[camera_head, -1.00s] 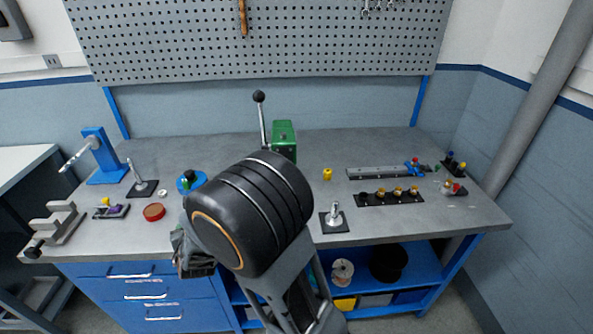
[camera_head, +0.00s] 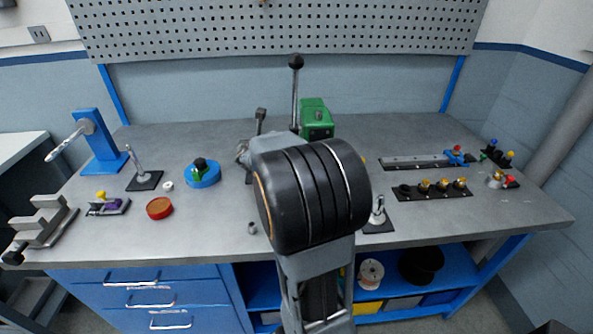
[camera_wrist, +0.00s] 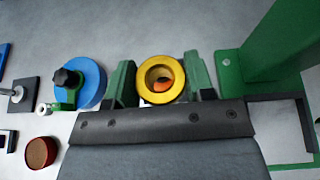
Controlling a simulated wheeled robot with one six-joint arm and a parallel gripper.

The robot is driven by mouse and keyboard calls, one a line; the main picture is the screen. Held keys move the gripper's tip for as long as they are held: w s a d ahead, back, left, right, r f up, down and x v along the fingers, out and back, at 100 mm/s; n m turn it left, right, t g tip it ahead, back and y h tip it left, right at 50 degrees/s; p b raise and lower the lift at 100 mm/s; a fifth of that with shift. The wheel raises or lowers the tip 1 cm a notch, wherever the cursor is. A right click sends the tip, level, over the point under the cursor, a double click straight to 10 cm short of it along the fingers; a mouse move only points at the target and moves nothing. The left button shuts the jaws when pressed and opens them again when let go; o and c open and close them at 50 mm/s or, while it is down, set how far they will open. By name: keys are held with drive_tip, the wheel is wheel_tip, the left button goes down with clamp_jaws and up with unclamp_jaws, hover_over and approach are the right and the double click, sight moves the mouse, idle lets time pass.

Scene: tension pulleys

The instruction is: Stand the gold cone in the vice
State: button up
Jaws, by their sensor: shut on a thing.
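The gold cone (camera_wrist: 147,70) shows in the wrist view as a yellow ring, seen end-on, with a hollow centre and something orange inside. My gripper (camera_wrist: 161,85) is shut on it, one green finger on each side. In the head view my arm hides both the gripper and the cone. The vice (camera_head: 40,222) is grey with stepped jaws and a black ball handle. It sits at the bench's front left corner, well left of my arm.
A blue disc with a black knob (camera_head: 203,174), a red round dish (camera_head: 160,208) and a purple fixture (camera_head: 108,205) lie between vice and arm. A green press (camera_head: 316,118) stands behind my arm. A rack of gold pieces (camera_head: 432,190) is at right.

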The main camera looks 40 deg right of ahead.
drive_tip(key=w+d+f+b, duration=0.1)
drive_tip(key=w+d+f, duration=0.1)
drive_tip(key=d, duration=0.2)
drive_tip(key=w+d+f+b, duration=0.2)
drive_tip(key=d+f, duration=0.1)
drive_tip(key=d, duration=0.2)
drive_tip(key=w+d+f+b, duration=0.1)
drive_tip(key=w+d+f, duration=0.1)
drive_tip(key=d+f, duration=0.1)
drive_tip(key=shift+w+d, duration=0.15)
drive_tip(key=shift+d, duration=0.75)
drive_tip(key=f, duration=0.2)
drive_tip(key=f+b, duration=0.1)
drive_tip(key=shift+w+d, duration=0.25)
drive_tip(key=shift+d, duration=0.15)
drive_tip(key=shift+f, duration=0.5)
drive_tip(key=shift+f+b, duration=0.15)
drive_tip(key=shift+b, duration=0.15)
drive_tip(key=o, duration=0.9)
drive_tip(key=shift+o, duration=0.2)
